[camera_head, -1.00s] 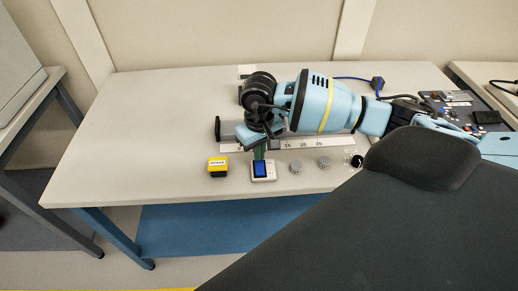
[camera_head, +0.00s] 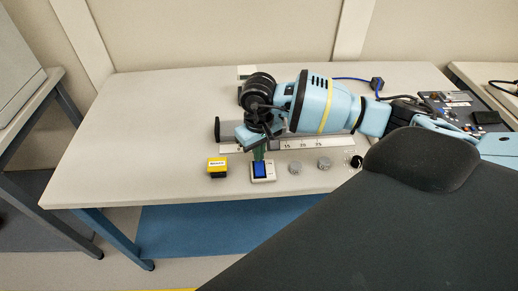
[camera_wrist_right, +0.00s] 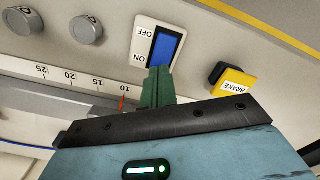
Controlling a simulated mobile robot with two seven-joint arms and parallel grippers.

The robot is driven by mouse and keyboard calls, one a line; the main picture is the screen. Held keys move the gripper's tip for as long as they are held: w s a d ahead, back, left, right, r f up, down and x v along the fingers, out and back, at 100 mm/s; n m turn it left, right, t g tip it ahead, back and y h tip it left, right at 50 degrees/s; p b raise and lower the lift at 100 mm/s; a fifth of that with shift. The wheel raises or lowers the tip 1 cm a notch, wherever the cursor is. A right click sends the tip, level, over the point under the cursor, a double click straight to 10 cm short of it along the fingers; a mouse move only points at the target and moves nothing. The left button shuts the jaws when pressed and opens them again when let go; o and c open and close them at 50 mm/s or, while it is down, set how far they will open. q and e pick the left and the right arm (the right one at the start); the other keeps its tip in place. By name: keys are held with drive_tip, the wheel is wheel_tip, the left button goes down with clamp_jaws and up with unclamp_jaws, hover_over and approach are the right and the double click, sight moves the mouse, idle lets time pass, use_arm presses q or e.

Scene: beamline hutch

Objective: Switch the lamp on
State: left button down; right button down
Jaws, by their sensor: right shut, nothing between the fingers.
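A white switch box (camera_head: 262,179) with a blue rocker (camera_head: 261,169) stands near the table's front edge. In the right wrist view the blue rocker (camera_wrist_right: 164,49) has ON and OFF marked beside it. My right gripper (camera_head: 258,153) is shut and empty, pointing down at the box. In the wrist view its green fingertips (camera_wrist_right: 157,72) are at the ON end of the rocker; I cannot tell whether they touch it. They hide part of that end. I cannot make out a lamp for certain. My left gripper is not in view.
A yellow and black BRAKE block (camera_head: 217,167) stands left of the switch. Two grey knobs (camera_head: 296,167) (camera_head: 324,162) stand to its right. A rail with a scale (camera_head: 230,146) lies behind. The left of the table (camera_head: 130,150) is clear.

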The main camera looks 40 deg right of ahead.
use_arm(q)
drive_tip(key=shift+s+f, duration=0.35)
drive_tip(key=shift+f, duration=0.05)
use_arm(e)
drive_tip(key=shift+f, duration=0.4)
idle(0.4)
